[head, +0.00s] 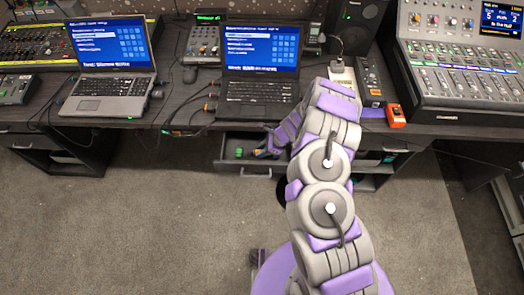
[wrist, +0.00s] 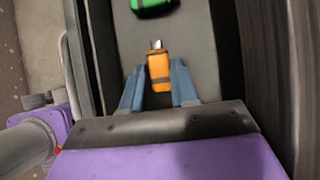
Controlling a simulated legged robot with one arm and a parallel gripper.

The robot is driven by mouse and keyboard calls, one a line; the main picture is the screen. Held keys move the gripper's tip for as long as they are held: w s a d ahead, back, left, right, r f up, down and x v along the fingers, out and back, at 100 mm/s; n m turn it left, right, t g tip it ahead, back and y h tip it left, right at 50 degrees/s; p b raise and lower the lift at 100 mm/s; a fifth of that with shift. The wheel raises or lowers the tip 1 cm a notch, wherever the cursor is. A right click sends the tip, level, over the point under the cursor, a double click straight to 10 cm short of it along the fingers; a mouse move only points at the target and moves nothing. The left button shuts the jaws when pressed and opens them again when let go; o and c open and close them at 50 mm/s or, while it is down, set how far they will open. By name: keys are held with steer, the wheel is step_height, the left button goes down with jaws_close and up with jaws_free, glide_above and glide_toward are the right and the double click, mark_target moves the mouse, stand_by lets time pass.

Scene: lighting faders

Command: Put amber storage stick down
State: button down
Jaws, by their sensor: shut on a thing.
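The amber storage stick (wrist: 158,73) has an orange body with a dark band and a metal plug that points away from my gripper. My gripper (wrist: 156,82) is shut on it, with one blue finger on each side. In the head view my gripper (head: 267,150) is at the open desk drawer (head: 228,165), over its inside. The stick itself is hard to make out there.
A green stick (wrist: 152,6) lies in the drawer ahead of the amber one; it also shows in the head view (head: 239,152). The drawer walls are close on both sides. Two laptops (head: 105,85) (head: 258,90) and a fader console (head: 460,80) stand on the desk above.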

steer(key=shift+d, duration=0.1)
steer(key=shift+f, duration=0.3)
steer(key=c, duration=0.9)
jaws_free()
steer(key=shift+a, duration=0.3)
steer(key=shift+o, duration=0.2)
steer(key=shift+d, duration=0.1)
steer(key=shift+d, duration=0.1)
